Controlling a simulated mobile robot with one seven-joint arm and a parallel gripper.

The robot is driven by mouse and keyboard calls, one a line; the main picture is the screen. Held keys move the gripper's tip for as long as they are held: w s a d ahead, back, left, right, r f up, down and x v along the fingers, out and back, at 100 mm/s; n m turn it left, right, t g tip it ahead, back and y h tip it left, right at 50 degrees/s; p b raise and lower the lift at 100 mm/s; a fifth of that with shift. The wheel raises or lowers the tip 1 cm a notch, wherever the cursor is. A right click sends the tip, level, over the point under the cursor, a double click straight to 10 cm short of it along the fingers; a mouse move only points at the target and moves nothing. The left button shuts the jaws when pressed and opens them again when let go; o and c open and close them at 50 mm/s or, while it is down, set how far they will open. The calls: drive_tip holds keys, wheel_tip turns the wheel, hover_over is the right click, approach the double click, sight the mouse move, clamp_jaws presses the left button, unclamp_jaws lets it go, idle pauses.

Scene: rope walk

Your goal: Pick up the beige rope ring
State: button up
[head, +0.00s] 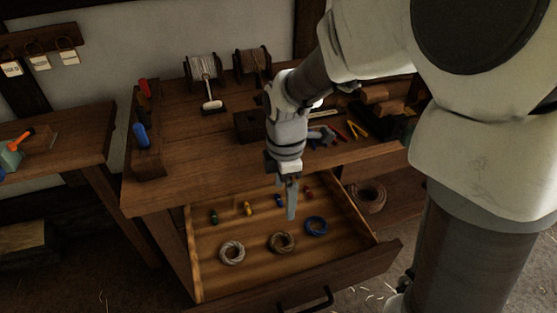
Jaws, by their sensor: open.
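An open wooden drawer (330,272) holds three rope rings lying flat in a row. The beige rope ring (223,256), the palest, lies at the left. A brown rope ring (272,244) lies in the middle and a blue rope ring (308,230) at the right. My gripper (291,203) points down over the drawer, above and behind the brown ring in the picture. It is open and empty, apart from the rings, and to the upper right of the beige ring.
Several small coloured items, including a yellow one (248,208), lie at the drawer's back. The workbench (200,165) top stands above the drawer, with spools and tools on it. A coil of rope (369,196) rests on a shelf right of the drawer.

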drive_tip(key=b, duration=0.4)
hover_over(282, 244)
drive_tip(key=f, duration=1.1)
drive_tip(key=shift+w+d+f, duration=0.2)
drive_tip(key=shift+w+f, duration=0.05)
drive_tip(key=shift+f, duration=0.05)
drive_tip(key=shift+s+a+f+b, duration=0.1)
drive_tip(key=shift+f+b, duration=0.35)
drive_tip(key=shift+f, duration=0.9)
drive_tip(key=shift+s+a+f+b, duration=0.1)
drive_tip(key=shift+f+b, duration=0.3)
drive_tip(key=shift+f, duration=0.9)
drive_tip(key=c, duration=1.1)
drive_tip(key=shift+r, duration=0.1)
